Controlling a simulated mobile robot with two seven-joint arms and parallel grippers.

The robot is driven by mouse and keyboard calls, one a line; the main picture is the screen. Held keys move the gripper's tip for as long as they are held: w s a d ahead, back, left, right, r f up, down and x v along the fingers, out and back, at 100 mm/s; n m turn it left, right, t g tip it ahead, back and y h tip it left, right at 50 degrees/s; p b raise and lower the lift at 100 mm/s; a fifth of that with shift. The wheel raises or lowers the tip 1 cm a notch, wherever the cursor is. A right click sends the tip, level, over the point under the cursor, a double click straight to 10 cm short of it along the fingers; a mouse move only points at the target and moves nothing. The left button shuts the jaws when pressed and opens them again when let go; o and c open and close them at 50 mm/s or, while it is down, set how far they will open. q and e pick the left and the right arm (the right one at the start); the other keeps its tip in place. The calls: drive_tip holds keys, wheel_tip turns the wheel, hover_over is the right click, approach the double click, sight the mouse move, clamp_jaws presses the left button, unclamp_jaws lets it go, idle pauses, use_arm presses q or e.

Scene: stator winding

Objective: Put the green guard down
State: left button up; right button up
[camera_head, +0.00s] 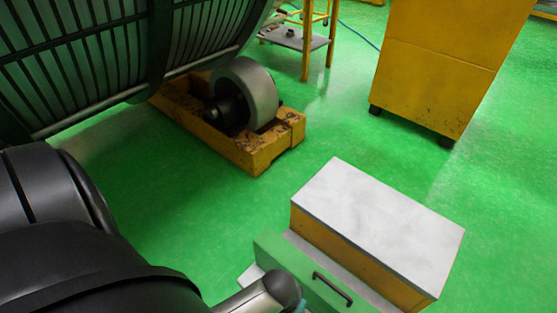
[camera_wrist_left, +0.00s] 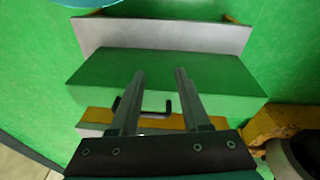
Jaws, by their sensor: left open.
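The green guard (camera_head: 288,269) is a long green block with a black bar handle (camera_head: 333,288). It stands low beside the box with the white top in the head view, its near end cut off by the frame. In the left wrist view the guard (camera_wrist_left: 165,72) lies across the middle, with its handle (camera_wrist_left: 155,108) behind and between the fingers. My left gripper (camera_wrist_left: 159,74) is open, its two fingers apart over the guard. I cannot tell whether they touch it. In the head view its fingers are hidden or out of frame. My right gripper is not in view.
The box with the white top (camera_head: 380,212) has yellow sides. A yellow roller stand (camera_head: 255,150) carries a grey wheel (camera_head: 243,92) under the large ribbed cylinder (camera_head: 85,60). A yellow cabinet (camera_head: 440,70) stands at the back right. Green floor (camera_head: 220,215) is clear between them.

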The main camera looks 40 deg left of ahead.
use_arm(q)
drive_tip(key=s+m, duration=0.1)
drive_tip(key=s+a+m, duration=0.1)
drive_tip(key=s+m, duration=0.1)
drive_tip(key=shift+s+a+f+t+y, duration=0.1)
drive_tip(key=shift+a+f+t+y, duration=0.1)
drive_tip(key=shift+a+t+y, duration=0.15)
drive_tip(key=shift+a, duration=0.1)
